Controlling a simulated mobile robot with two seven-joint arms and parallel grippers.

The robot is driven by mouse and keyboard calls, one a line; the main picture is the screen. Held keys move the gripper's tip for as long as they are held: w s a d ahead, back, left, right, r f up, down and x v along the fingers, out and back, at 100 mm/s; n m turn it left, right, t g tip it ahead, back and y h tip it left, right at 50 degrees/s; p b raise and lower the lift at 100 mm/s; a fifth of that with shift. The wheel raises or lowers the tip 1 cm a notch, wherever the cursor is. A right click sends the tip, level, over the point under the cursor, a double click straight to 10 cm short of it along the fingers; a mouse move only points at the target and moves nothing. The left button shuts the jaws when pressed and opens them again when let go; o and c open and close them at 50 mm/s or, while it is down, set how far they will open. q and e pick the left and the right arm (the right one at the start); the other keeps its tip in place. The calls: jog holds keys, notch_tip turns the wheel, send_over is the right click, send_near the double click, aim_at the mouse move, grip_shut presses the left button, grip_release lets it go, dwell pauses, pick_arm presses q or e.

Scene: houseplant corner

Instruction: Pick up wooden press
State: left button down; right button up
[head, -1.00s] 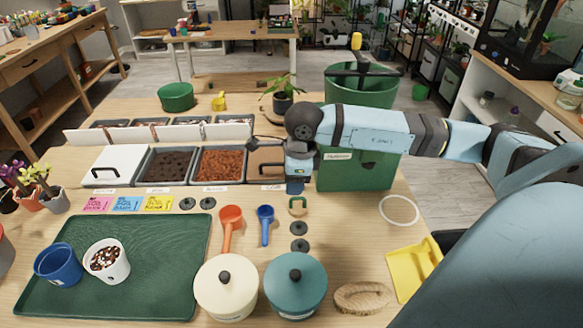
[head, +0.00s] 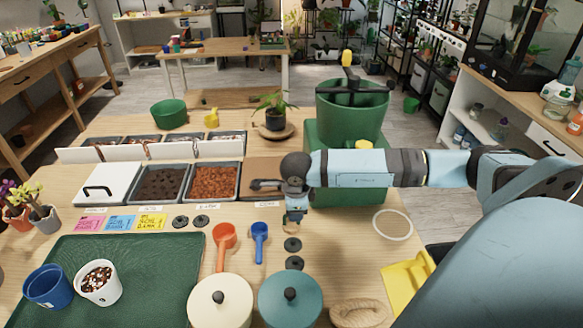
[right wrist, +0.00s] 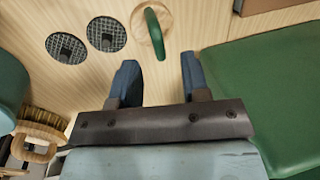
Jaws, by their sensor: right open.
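The wooden press is a small round wooden disc with a green arched handle. In the right wrist view the press (right wrist: 154,33) lies on the table just beyond the fingertips of my right gripper (right wrist: 158,62). The blue fingers are open and apart, with nothing between them, and the handle is roughly in line with the gap. In the head view my right gripper (head: 295,216) is low over the table and largely hides the press. My left gripper is not in view.
Two dark mesh discs (head: 292,244) lie in front of the press. Blue (head: 260,240) and orange (head: 222,243) scoops lie to the left. Cream (head: 221,300) and teal (head: 290,299) lidded pots stand nearer. The green bin (head: 325,205) stands close behind the arm.

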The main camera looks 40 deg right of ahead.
jog(key=shift+w+d+f, duration=0.15)
jog(key=shift+w+f, duration=0.05)
jog(key=shift+f, duration=0.9)
grip_shut()
jog(key=shift+r, duration=0.2)
